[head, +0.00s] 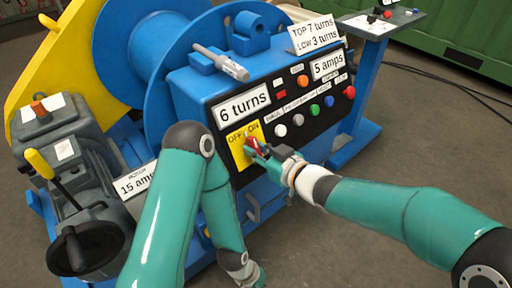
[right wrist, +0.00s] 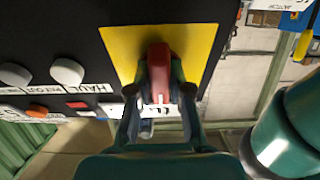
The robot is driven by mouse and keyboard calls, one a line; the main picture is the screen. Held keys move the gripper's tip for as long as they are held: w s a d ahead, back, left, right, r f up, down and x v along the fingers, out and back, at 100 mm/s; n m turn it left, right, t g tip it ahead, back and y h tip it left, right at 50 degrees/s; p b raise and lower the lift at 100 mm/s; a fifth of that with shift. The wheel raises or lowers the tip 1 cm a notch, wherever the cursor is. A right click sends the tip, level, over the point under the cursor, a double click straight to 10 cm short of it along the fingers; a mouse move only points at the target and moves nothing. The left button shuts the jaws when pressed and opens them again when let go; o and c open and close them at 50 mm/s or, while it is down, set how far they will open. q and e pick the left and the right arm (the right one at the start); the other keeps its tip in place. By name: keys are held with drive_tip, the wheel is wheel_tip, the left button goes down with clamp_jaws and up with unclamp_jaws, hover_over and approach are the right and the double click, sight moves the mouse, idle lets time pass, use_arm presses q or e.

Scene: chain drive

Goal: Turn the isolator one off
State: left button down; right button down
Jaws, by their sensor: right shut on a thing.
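The isolator is a red handle (head: 256,143) on a yellow plate (head: 238,153) marked OFF on the left and ON on the right. The handle sits near the ON side; its exact pointing is hard to tell behind the fingers. My right gripper (head: 264,152) is shut on the red handle. In the right wrist view the handle (right wrist: 158,68) stands between the two fingers (right wrist: 160,88), with the yellow plate (right wrist: 122,46) behind it. My left gripper (head: 253,276) hangs low at the bottom edge, apart from the panel, its fingers partly out of view.
Coloured buttons (head: 314,110) line the black panel right of the isolator. A grey motor unit (head: 62,150) with a black handwheel (head: 85,248) stands left. A small stand (head: 378,24) is at the back right.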

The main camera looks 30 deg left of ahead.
drive_tip(key=n+p, duration=0.1)
drive_tip(key=n, duration=0.2)
drive_tip(key=n+g+p, duration=0.1)
drive_tip(key=n, duration=0.2)
drive_tip(key=shift+g, duration=0.3)
drive_tip(key=shift+f+n+g+p, duration=0.1)
drive_tip(key=shift+n+g+p, duration=0.5)
drive_tip(key=shift+n, duration=1.4)
drive_tip(key=c, duration=1.1)
unclamp_jaws()
drive_tip(key=shift+d, duration=0.2)
drive_tip(key=v, duration=1.1)
drive_tip(key=shift+s+d, duration=0.15)
drive_tip(key=shift+d, duration=0.2)
